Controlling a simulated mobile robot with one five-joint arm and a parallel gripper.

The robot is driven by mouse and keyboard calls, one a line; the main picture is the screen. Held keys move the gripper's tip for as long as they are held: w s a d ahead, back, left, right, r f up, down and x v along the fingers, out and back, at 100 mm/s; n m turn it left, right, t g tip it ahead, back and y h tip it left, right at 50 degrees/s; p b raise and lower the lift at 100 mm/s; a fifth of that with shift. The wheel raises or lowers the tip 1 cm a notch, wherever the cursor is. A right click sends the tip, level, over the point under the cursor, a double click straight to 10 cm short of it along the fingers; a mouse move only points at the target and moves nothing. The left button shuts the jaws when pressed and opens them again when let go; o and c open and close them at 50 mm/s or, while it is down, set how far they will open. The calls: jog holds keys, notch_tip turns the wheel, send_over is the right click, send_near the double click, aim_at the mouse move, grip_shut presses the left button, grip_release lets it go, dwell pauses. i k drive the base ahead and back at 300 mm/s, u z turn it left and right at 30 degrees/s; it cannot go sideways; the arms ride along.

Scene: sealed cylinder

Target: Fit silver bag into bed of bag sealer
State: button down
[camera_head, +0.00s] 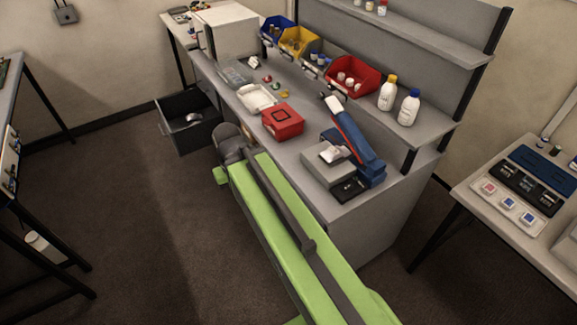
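A device with a raised blue lever arm (355,137) and a grey base (322,171) stands at the near right corner of the bench; it looks like the bag sealer. A small pale piece (338,153) shows on the base under the lever; I cannot tell what it is. A small silvery object (193,118) lies in the open dark drawer at left; it may be the silver bag. My green arm reaches up from the lower right, ending in a dark part (231,143) beside the bench front, between drawer and sealer. My gripper's fingers cannot be made out.
A red box (283,121) and a white tray (256,98) are on the bench (313,130). Blue, yellow and red bins and two bottles (388,92) line its back. The open drawer (176,132) juts into the floor space. Another table (500,220) stands at right.

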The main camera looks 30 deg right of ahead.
aim_at(333, 153)
jog(key=u, duration=1.35)
jog(key=k, duration=0.7)
jog(key=z, duration=4.9)
jog(key=k, duration=1)
jog(key=z, duration=5.8)
